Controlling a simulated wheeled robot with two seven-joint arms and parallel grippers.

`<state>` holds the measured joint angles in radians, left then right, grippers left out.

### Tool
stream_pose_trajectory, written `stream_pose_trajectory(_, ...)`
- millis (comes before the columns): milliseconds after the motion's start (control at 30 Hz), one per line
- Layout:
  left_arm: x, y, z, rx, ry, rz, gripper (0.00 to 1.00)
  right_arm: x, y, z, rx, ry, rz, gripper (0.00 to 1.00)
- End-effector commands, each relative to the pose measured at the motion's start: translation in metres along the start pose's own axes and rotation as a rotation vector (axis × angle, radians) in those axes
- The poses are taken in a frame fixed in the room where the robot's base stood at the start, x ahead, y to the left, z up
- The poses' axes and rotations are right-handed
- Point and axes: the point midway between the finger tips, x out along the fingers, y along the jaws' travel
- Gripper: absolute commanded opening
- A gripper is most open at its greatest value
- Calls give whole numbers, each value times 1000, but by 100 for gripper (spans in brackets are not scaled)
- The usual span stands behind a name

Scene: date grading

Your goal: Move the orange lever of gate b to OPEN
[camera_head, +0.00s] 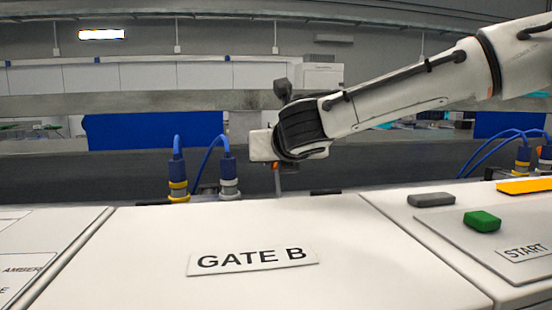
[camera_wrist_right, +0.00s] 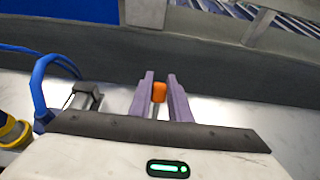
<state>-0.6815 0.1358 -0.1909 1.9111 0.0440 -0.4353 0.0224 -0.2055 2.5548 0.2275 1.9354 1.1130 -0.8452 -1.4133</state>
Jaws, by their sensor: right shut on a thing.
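The GATE B label (camera_head: 253,257) lies on the white top of a cabinet in the head view. The orange lever (camera_wrist_right: 159,92) stands upright between the two purple fingers of my right gripper (camera_wrist_right: 163,95) in the right wrist view. The gripper is shut on its orange knob. In the head view my right gripper (camera_head: 277,163) is at the back edge of the gate b cabinet, and the lever is mostly hidden there. No OPEN marking can be read in either view. My left gripper is in neither view.
Blue cables with plugs (camera_head: 228,175) rise behind the cabinet, left of my right gripper. The cabinet top around the GATE B label is clear.

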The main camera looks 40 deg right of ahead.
Motion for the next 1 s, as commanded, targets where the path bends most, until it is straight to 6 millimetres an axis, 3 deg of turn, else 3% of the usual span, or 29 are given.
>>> stream_pose_trajectory(167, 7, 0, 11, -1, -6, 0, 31, -1, 0, -4, -2, -26, -1, 0)
stream_pose_trajectory(500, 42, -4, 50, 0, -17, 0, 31, -18, 0, -7, -1, -210, 0, 0)
stream_pose_trajectory(967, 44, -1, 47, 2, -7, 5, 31, -24, 0, -1, 0, -250, 1, 0)
stream_pose_trajectory(1000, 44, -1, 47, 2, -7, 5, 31, -24, 0, -1, 0, -250, 1, 22)
